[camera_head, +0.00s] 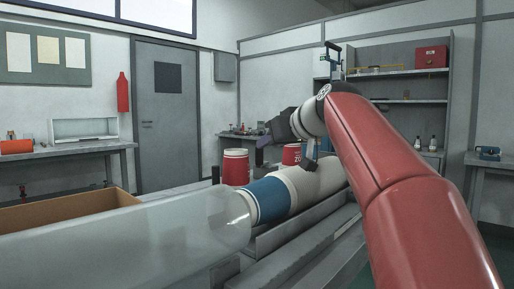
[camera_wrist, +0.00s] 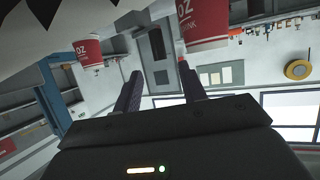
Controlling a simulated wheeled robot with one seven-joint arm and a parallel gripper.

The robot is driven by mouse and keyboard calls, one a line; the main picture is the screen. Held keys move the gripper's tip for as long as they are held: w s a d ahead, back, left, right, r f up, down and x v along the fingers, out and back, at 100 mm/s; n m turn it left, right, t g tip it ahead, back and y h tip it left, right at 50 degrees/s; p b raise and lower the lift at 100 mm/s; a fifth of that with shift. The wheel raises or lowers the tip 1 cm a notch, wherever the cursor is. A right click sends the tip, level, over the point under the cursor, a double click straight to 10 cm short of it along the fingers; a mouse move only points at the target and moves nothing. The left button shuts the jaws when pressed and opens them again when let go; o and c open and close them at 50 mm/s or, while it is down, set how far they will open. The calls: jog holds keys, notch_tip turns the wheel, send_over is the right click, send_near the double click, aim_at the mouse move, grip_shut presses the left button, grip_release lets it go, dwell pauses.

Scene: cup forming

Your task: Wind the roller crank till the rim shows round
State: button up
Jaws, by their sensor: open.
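My gripper (camera_head: 263,141) is at the end of my red arm, above the bench near the picture's middle. In the wrist view its two dark fingers (camera_wrist: 160,82) stand apart with nothing between them. A red cup with a white rim (camera_head: 235,168) stands left of and below the gripper, and a second red cup (camera_head: 291,155) is behind my wrist. Red cups with white lettering also show in the wrist view, one at upper left (camera_wrist: 88,52) and one at top right (camera_wrist: 204,24). I cannot make out the roller crank in either view; whether any rim is round is too small to tell.
A clear tube (camera_head: 130,238) and a cream cylinder with a blue band (camera_head: 268,199) lie along the front. An open cardboard box (camera_head: 70,211) is at left. Shelves with a red box (camera_head: 431,57) stand behind my arm. Side benches line the walls.

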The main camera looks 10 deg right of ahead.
aim_at(262, 155)
jog(key=x, duration=0.6)
jog(key=shift+w+f+p, duration=0.1)
jog(key=shift+f+p, duration=0.05)
jog(key=shift+p, duration=0.25)
grip_shut()
jog(key=shift+a+m+h+p, duration=0.3)
jog(key=shift+m+h+p, duration=0.1)
jog(key=shift+h+p, duration=0.1)
jog(key=shift+w+a+m+h+p, duration=0.15)
jog(key=shift+m+h, duration=0.35)
jog(key=shift+h, duration=0.1)
jog(key=shift+w+a+m+h+p, duration=0.15)
jog(key=shift+m+h, duration=0.35)
jog(key=shift+h, duration=0.1)
